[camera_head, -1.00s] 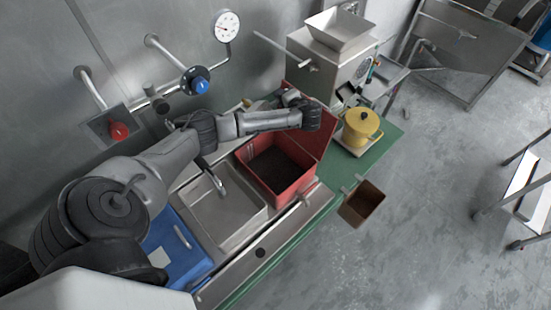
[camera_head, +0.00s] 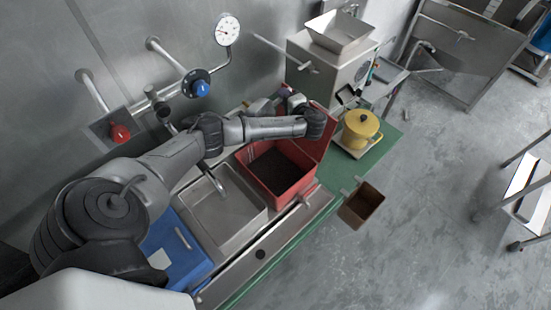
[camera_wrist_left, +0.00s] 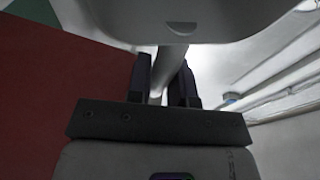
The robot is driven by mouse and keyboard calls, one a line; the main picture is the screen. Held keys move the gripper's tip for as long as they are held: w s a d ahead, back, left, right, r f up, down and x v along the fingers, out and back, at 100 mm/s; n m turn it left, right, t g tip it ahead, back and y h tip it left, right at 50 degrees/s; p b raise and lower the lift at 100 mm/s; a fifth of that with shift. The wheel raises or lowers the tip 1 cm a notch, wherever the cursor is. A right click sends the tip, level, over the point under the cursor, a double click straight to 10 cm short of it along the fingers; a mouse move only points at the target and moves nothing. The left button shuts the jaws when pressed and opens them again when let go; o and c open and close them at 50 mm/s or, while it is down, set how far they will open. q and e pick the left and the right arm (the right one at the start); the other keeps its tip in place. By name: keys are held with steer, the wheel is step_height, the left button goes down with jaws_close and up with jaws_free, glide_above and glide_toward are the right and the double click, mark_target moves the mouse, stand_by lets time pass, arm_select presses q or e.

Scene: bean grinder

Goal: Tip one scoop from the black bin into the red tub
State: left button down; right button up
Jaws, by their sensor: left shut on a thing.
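The red tub (camera_head: 278,185) stands open on the green-edged bench, with dark granular contents inside and a red panel raised at its far right side. My left arm reaches in from the left over the bench, its wrist end behind the tub near the wall. In the left wrist view, my left gripper (camera_wrist_left: 163,80) is shut on the narrow handle of a pale grey scoop (camera_wrist_left: 220,18). The scoop's inside is hidden, so I cannot tell whether it holds anything. I cannot make out a black bin. My right gripper is not in view.
A metal sink (camera_head: 228,215) lies left of the tub, a blue box (camera_head: 178,250) beyond it. Right are a yellow lidded pot (camera_head: 360,130) and the grinder (camera_head: 335,70). A brown open bin (camera_head: 362,204) hangs at the bench's front edge. Wall pipes stand close behind my arm.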

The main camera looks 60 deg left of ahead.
arm_select(q)
steer(key=d+r+y, duration=0.1)
steer(key=r+m+y+p, duration=0.1)
steer(key=r+y, duration=0.1)
steer(key=w+d+r+m+y+p, duration=0.1)
steer(key=y, duration=0.1)
steer(key=shift+w+d+r, duration=0.1)
steer(key=shift+d+r, duration=0.1)
steer(key=shift+d, duration=0.1)
stand_by(1.0)
steer(key=shift+w+d+m+y, duration=0.1)
steer(key=shift+d+m+y, duration=0.05)
steer(key=shift+m+y, duration=0.4)
steer(key=shift+t, duration=0.4)
steer(key=shift+d+r+m+y, duration=0.15)
steer(key=shift+r+m+y, duration=0.1)
steer(key=shift+r+y, duration=0.2)
steer(key=shift+d+r+m+t+y, duration=0.1)
steer(key=shift+r+m+t+y, duration=0.2)
steer(key=shift+m+t+y, duration=0.1)
steer(key=shift+w, duration=0.1)
